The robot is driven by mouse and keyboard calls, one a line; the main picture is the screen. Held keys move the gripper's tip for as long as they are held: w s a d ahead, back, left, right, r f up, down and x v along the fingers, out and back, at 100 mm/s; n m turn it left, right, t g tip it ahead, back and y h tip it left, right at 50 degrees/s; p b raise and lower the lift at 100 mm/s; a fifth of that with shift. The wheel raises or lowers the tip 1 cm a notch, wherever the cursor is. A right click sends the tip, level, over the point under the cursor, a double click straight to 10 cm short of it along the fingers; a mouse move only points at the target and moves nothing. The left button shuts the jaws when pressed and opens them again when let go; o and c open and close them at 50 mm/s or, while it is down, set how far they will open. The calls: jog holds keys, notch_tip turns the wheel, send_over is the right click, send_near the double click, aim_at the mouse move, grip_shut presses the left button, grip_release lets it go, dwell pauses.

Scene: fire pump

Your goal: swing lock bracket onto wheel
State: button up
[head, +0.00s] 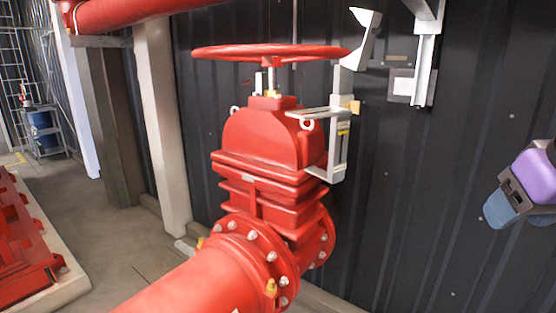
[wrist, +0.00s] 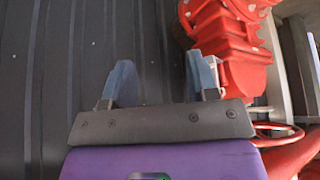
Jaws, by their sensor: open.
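A red handwheel (head: 225,52) lies level on top of the red gate valve (head: 260,145) in the head view. A grey metal lock bracket (head: 339,155) stands on the valve's right side, with a flat arm reaching left below the wheel. Its upper plate (head: 362,38) rises just right of the wheel's rim; whether they touch is unclear. My gripper (head: 501,209), purple with blue fingers, is at the right edge, well apart from the bracket. In the wrist view my gripper (wrist: 160,82) is open and empty. The valve (wrist: 245,55) and wheel (wrist: 280,132) show at right there.
A dark corrugated wall (head: 440,160) stands behind the valve, with a grey wall fitting (head: 412,85) right of the bracket. A red pipe (head: 215,280) runs toward the front. Pale posts (head: 163,125) stand left. The space between my gripper and the bracket looks clear.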

jog(key=shift+s+a+f+g, duration=0.3)
jog(key=shift+s+f, duration=0.15)
jog(key=shift+s, duration=0.2)
jog(key=c, duration=0.3)
jog(key=shift+s+a+f, duration=0.1)
jog(key=shift+s, duration=0.05)
jog(key=c, duration=0.4)
grip_shut()
jog(key=w+d+r+n+t+h, duration=0.2)
jog(key=w+d+r+t, duration=0.25)
jog(key=w, duration=0.35)
jog(key=n+t+y, duration=0.7)
jog(key=n+y, duration=0.8)
jog(key=n, duration=0.9)
send_near(380, 18)
jog(key=x, duration=0.7)
jog(key=shift+w+a+r, duration=0.1)
jog(key=shift+w+a, duration=0.05)
jog(key=shift+a, duration=0.1)
